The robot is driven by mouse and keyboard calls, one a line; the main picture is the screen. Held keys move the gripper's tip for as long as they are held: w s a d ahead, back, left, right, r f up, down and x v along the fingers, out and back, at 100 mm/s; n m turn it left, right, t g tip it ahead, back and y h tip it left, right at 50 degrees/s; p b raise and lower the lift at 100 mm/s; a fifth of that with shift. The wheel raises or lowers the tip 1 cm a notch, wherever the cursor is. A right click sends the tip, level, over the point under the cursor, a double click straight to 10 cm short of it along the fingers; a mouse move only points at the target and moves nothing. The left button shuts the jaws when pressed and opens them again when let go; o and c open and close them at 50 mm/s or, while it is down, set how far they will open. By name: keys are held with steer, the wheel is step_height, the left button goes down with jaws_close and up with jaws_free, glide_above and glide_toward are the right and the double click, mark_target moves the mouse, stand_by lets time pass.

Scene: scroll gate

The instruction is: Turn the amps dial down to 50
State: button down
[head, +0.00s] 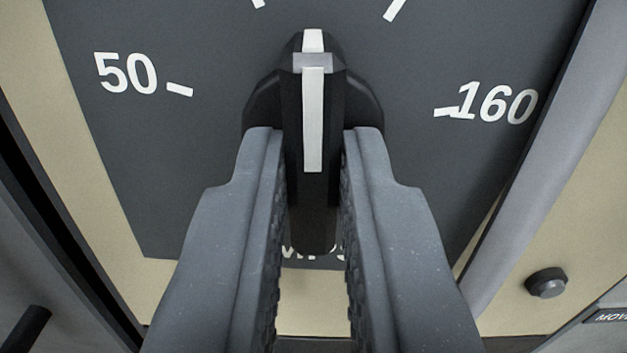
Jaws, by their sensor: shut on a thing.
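The amps dial is a black knob (313,215) with a white pointer line along its raised grip bar, on a dark grey panel (215,40). The pointer aims straight up in the picture, between two white tick marks at the top edge. The label 50 (126,73) with its tick is on the left, and the label 160 (497,103) with its tick is on the right. My gripper (314,150) has one finger on each side of the grip bar and is shut on it. The fingers partly hide the lettering below the dial.
A beige surround (85,160) frames the grey panel. A grey raised edge (530,150) runs down the right side. A small dark round button or bolt (546,283) sits at lower right, and a dark rod (25,335) shows at lower left.

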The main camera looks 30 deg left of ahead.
steer(key=n, duration=0.3)
steer(key=shift+w+d+f+n, duration=0.15)
steer(key=shift+d+f+n, duration=0.1)
steer(key=shift+n, duration=0.05)
steer(key=n+b, duration=0.1)
steer(key=n, duration=0.2)
steer(key=shift+f+n+b, duration=0.1)
steer(key=shift+n+b, duration=0.2)
steer(key=shift+b, duration=0.05)
steer(key=n+b, duration=0.3)
steer(key=n, duration=0.3)
steer(key=shift+n, duration=0.4)
steer(key=c, duration=1.5)
jaws_free()
steer(key=shift+o, duration=0.2)
steer(key=shift+r, duration=0.2)
steer(key=shift+a, duration=0.1)
